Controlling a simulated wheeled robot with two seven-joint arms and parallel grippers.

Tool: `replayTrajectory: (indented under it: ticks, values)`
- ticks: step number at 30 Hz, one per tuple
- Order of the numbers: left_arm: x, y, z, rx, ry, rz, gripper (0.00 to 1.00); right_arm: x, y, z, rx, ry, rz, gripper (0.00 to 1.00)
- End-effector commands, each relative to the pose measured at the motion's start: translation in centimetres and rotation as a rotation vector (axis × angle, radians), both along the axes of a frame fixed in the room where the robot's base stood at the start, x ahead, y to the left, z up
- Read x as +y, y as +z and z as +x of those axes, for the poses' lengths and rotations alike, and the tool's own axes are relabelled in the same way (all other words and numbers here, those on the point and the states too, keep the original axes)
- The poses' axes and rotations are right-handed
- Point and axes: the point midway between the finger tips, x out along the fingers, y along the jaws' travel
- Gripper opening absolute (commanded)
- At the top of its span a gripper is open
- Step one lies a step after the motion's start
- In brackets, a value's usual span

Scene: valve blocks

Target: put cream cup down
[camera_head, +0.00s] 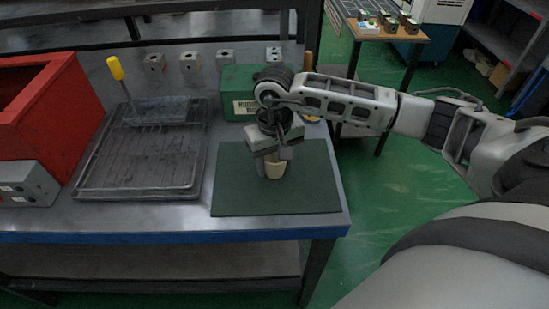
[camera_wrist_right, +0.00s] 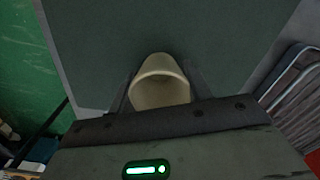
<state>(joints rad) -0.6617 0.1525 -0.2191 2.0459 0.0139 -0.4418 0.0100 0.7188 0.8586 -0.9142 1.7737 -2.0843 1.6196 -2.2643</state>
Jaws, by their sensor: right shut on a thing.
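The cream cup (camera_head: 274,170) is upright over the dark green mat (camera_head: 315,190) on the metal table. My right gripper (camera_head: 272,157) points down from above and is shut on the cup, hiding its upper part. In the right wrist view the cup (camera_wrist_right: 161,84) stands between the two fingers (camera_wrist_right: 160,90), with its open mouth toward the camera. I cannot tell whether its base touches the mat. My left gripper is not in view.
A black rack tray (camera_head: 140,165) lies left of the mat, with a yellow-handled tool (camera_head: 116,68) by it. A red bin (camera_head: 45,110) is at far left. A green box (camera_head: 236,88) stands behind the mat. Several metal blocks (camera_head: 190,62) line the back. The mat is otherwise clear.

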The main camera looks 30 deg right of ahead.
Motion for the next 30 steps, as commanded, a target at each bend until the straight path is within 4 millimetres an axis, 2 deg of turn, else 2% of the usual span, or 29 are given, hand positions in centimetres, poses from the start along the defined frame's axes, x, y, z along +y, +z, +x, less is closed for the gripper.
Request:
replayTrajectory:
  ticks: [5,6,8,16,20,23,30]
  values:
    - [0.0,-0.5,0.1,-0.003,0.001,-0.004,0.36,0.0,-0.5,0.0,-0.001,0.000,0.000,0.27]
    - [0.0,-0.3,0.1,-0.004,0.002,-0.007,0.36,0.0,-0.4,0.0,-0.001,0.000,0.000,0.55]
    - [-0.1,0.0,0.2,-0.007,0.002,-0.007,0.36,0.0,-0.3,0.0,-0.001,0.000,0.000,0.71]
    - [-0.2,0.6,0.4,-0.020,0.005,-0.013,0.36,0.0,-0.2,0.0,0.000,0.000,0.000,0.71]
    - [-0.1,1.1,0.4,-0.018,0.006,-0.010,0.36,0.0,0.4,0.0,0.000,0.000,0.000,0.71]
    - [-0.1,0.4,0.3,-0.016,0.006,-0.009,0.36,0.0,1.7,0.1,-0.004,0.000,-0.001,0.71]
    - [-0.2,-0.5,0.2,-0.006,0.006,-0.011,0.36,0.0,7.0,0.1,-0.007,0.000,-0.001,0.71]
